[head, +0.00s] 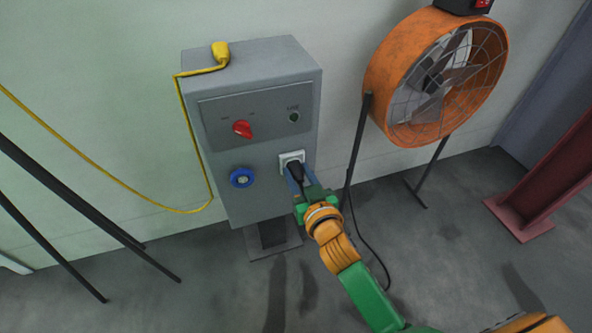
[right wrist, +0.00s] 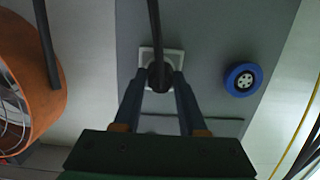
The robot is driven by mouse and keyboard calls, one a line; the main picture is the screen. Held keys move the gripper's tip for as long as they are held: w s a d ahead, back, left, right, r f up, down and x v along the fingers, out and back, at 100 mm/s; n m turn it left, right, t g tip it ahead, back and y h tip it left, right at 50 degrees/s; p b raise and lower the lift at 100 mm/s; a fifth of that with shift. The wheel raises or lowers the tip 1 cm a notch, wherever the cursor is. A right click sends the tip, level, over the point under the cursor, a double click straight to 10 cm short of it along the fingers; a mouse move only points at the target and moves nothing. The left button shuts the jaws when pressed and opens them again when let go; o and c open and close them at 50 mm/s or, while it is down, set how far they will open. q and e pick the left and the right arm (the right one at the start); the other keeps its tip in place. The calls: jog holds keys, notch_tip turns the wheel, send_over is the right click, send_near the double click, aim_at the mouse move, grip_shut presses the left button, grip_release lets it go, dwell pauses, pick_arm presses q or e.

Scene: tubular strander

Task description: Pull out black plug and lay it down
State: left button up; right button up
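The black plug (head: 295,170) sits in the white square socket (head: 291,157) on the front of the grey cabinet. In the right wrist view the plug (right wrist: 159,75) shows in front of the socket (right wrist: 147,56), with its black cable running up out of the frame. My right gripper (head: 298,180) is at the plug. In the right wrist view its two blue-grey fingers (right wrist: 159,82) stand on either side of the plug and look open, with narrow gaps. In the head view the gripper hides part of the plug. My left gripper is not in view.
The grey cabinet (head: 220,120) has a red knob (head: 242,129) and a blue round socket (head: 242,178). A yellow plug (head: 220,53) with a yellow cable rests on its top. An orange fan (head: 385,75) stands to the right. The floor (head: 200,290) before the cabinet looks clear.

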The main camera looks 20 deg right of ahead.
grip_shut()
jog(key=shift+s+r+p, duration=0.15)
jog(key=shift+r+p, duration=0.1)
jog(key=shift+p, duration=0.05)
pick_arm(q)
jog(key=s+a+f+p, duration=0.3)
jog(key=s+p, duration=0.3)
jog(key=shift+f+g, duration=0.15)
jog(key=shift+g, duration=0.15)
pick_arm(e)
jog(key=s+r, duration=0.3)
jog(key=s, duration=0.6)
jog(key=s+r, duration=0.4)
jog(key=s, duration=0.4)
jog(key=shift+s+d+r, duration=0.25)
jog(key=shift+s+d, duration=0.05)
jog(key=shift+s, duration=0.05)
